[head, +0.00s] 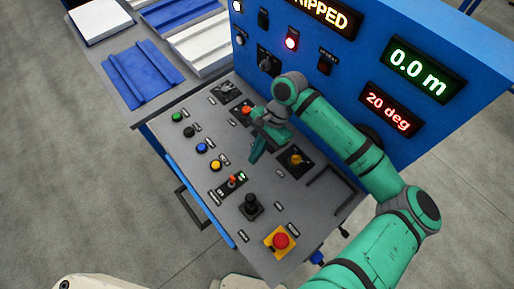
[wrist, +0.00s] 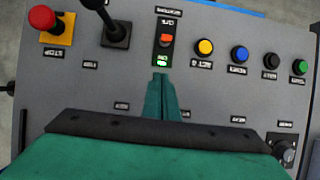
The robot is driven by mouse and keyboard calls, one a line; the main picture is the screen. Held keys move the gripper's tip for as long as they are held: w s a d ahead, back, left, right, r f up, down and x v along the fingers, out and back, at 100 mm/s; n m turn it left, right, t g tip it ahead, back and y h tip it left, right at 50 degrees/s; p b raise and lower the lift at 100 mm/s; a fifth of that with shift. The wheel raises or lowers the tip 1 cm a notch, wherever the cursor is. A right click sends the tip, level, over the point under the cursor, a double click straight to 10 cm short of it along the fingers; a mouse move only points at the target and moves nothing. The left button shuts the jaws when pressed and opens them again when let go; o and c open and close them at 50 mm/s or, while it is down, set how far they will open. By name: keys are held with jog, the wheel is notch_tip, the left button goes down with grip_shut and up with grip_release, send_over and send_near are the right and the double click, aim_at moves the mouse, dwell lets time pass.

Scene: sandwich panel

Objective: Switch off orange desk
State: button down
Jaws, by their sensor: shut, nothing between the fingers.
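The orange desk switch (head: 232,181) is a small orange lever on a dark plate, in the front middle of the sloped grey desk. A green lamp is lit on the plate. In the wrist view the orange switch (wrist: 166,41) is at the upper middle, with the green lamp on its near side. My gripper (head: 255,157) hangs over the desk, behind the switch and to its right. In the wrist view my gripper (wrist: 160,78) has its fingertips together, empty, just short of the green lamp in the picture. I cannot tell whether they touch the desk.
A yellow button (head: 216,165) and a blue button (head: 201,148) stand left of the switch. A black joystick (head: 251,206) and a red emergency button (head: 281,241) stand right. Another orange-topped control (head: 246,110) is behind. A blue upright panel (head: 345,60) closes the back.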

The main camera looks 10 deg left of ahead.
aim_at(232, 181)
jog(key=x, duration=0.5)
jog(key=shift+s+a+r, duration=0.2)
jog(key=shift+s+a, duration=0.15)
jog(key=shift+s, duration=0.15)
jog(key=shift+s+a+r, duration=0.15)
jog(key=shift+s+a, duration=0.15)
jog(key=shift+s, duration=0.15)
jog(key=shift+s+a+r, duration=0.15)
jog(key=shift+s+a, duration=0.3)
jog(key=shift+s, duration=0.15)
